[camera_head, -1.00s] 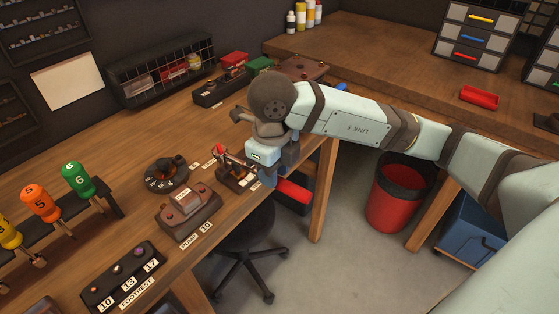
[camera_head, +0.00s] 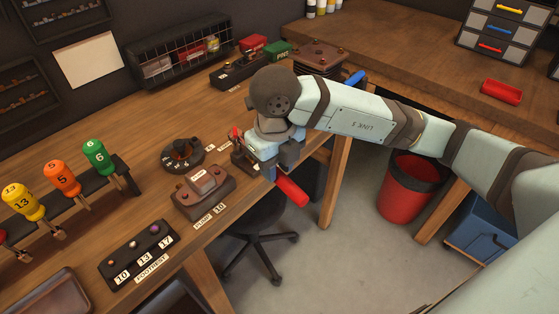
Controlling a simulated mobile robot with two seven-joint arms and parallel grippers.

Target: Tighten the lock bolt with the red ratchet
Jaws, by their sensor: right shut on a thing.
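My right gripper (camera_head: 272,168) is at the bench's front edge, shut on the red ratchet. The ratchet's red handle (camera_head: 292,190) sticks out past the edge, pointing down and to the right. Its head is hidden by my gripper. A small dark fixture with an upright red part (camera_head: 236,137) stands just left of my gripper, partly covered by it. I cannot make out the lock bolt, nor whether the ratchet sits on it. My left gripper is not in view.
A brown pump block (camera_head: 203,190), a round dark fixture (camera_head: 182,155) and a footrest block (camera_head: 138,255) stand on the bench. Numbered coloured handles (camera_head: 62,178) stand in a rack at left. A black stool (camera_head: 258,215) and red bin (camera_head: 412,187) are below.

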